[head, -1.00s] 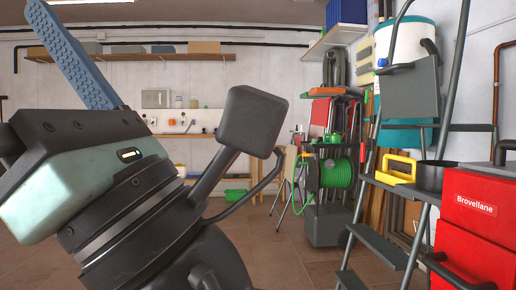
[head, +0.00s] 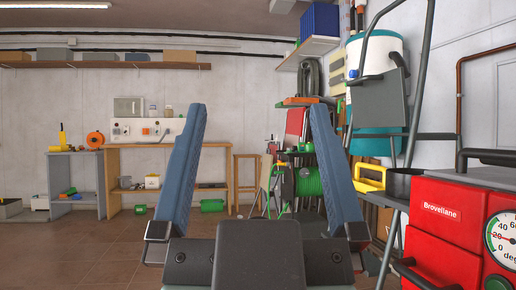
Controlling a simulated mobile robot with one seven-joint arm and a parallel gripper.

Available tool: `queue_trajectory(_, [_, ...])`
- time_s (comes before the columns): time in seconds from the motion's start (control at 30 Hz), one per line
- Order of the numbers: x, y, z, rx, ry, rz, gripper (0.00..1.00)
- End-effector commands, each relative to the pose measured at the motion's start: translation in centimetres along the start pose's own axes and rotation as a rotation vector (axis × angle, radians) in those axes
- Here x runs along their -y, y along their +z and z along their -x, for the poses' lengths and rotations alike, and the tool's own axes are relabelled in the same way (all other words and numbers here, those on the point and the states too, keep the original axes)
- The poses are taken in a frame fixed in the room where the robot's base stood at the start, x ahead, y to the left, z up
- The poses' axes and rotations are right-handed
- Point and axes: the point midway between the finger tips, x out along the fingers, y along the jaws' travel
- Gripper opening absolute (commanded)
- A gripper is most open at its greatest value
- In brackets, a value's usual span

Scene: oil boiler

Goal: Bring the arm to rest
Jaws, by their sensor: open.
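My gripper (head: 257,118) stands upright at the bottom centre of the head view. Its two blue ribbed fingers are wide apart and point up, with nothing between them. The dark palm and a dark square block show below the fingers. The rest of my arm is out of view or hidden behind this block. The gripper appears clear of the things around it, with the room's back wall seen between the fingers.
A red boiler (head: 447,232) with a dial stands close at the right. A grey ladder (head: 417,110) with a yellow item (head: 370,178) is beside it.

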Motion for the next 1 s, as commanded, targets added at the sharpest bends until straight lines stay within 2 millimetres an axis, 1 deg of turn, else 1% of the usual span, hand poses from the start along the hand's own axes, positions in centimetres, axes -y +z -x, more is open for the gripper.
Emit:
queue_trajectory(0.17, [0.0, -1.4, -1.5, -0.001, 0.0, 0.002, 1.0])
queue_trajectory(0.27, [0.0, -2.9, -3.1, -0.002, 0.0, 0.003, 1.0])
queue_trajectory(1.0, [0.1, -17.4, -18.3, -0.002, 0.0, 0.003, 1.0])
